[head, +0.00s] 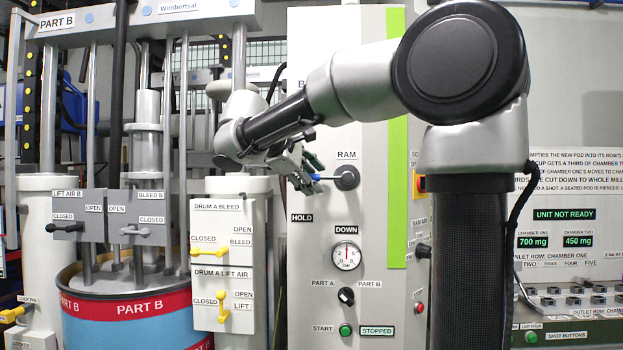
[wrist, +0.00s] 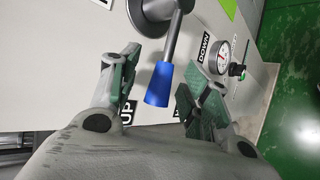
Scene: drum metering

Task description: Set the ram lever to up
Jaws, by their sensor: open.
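The ram lever (head: 319,178) has a blue grip on a grey round hub (head: 348,177) under the RAM label. It points left in the head view, between the heights of the RAM and DOWN labels. In the wrist view its blue grip (wrist: 159,85) hangs between my open fingers, with gaps visible on both sides. My gripper (head: 309,171) is at the lever's free end; its fingers also show in the wrist view (wrist: 156,79). The UP label (wrist: 126,113) is partly covered by a finger in the wrist view and hidden in the head view.
The HOLD label (head: 302,217) and DOWN label (head: 346,229) lie below the lever. A pressure gauge (head: 346,255) and a black selector (head: 346,296) sit lower on the panel. Yellow drum levers (head: 210,252) are at left. A blue-and-red drum (head: 125,310) stands further left.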

